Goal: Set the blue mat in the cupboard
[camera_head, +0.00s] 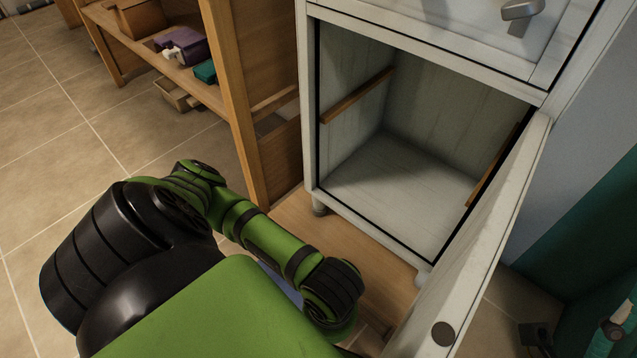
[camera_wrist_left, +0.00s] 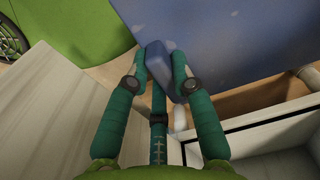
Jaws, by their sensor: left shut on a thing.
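The white cupboard (camera_head: 312,120) stands open in the head view, its lower compartment (camera_head: 400,185) bare, with a wooden rail on each side wall. Its door (camera_head: 480,240) is swung out toward me on the right. My left arm reaches down in front of the cupboard, and its gripper is hidden there. In the left wrist view my left gripper (camera_wrist_left: 160,84) is shut on the blue mat (camera_wrist_left: 225,45), which spreads to the upper right beyond the fingers. A small bluish patch below the arm in the head view may be the mat.
A wooden shelf unit (camera_head: 245,110) stands close to the cupboard's left, with boxes and a purple item (camera_head: 183,46) on it. A drawer with a metal handle (camera_head: 522,9) is above the opening. Open tiled floor (camera_head: 60,150) lies to the left.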

